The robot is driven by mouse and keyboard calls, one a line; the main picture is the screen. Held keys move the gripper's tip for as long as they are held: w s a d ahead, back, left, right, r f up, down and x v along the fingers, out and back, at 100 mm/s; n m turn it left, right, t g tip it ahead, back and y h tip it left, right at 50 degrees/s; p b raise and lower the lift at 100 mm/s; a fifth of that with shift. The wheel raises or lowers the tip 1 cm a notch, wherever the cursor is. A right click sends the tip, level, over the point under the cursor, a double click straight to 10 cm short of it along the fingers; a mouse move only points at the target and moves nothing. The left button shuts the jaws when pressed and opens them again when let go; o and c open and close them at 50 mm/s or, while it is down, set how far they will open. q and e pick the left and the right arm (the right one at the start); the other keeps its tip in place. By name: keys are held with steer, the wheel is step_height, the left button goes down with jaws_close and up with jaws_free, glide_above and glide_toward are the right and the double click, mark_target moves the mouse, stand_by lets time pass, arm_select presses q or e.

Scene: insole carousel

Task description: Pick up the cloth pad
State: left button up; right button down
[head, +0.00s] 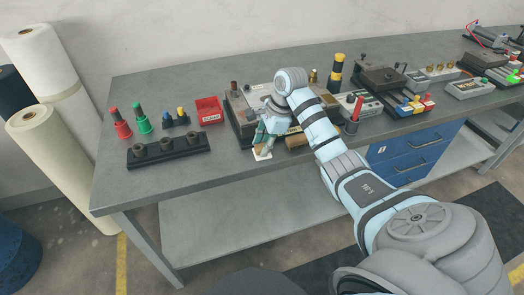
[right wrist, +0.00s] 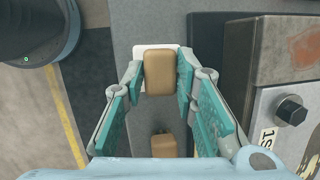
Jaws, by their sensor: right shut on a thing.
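The tan cloth pad (right wrist: 160,74) is a rounded block between the fingertips of my right gripper (right wrist: 158,78) in the right wrist view. The fingers touch its two sides, so the gripper is shut on it. A white card (right wrist: 140,52) shows under or just behind the pad; I cannot tell whether the pad still touches it. In the head view my right gripper (head: 264,138) points down near the bench's front edge, above the white card (head: 262,155). My left gripper is not in view.
A second brown block (right wrist: 164,145) lies nearer the wrist. A grey metal box with a black knob (right wrist: 291,110) stands close on the right. On the bench (head: 180,180) are a red bin (head: 209,111) and a black holder (head: 168,149) at left. Bare bench lies between.

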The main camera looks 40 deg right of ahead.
step_height(320, 180, up, 6)
steer(key=shift+w+f+p, duration=0.1)
steer(key=shift+f+p, duration=0.15)
steer(key=shift+p, duration=0.1)
step_height(320, 180, up, 15)
steer(key=p, duration=1.4)
steer(key=shift+f, duration=0.2)
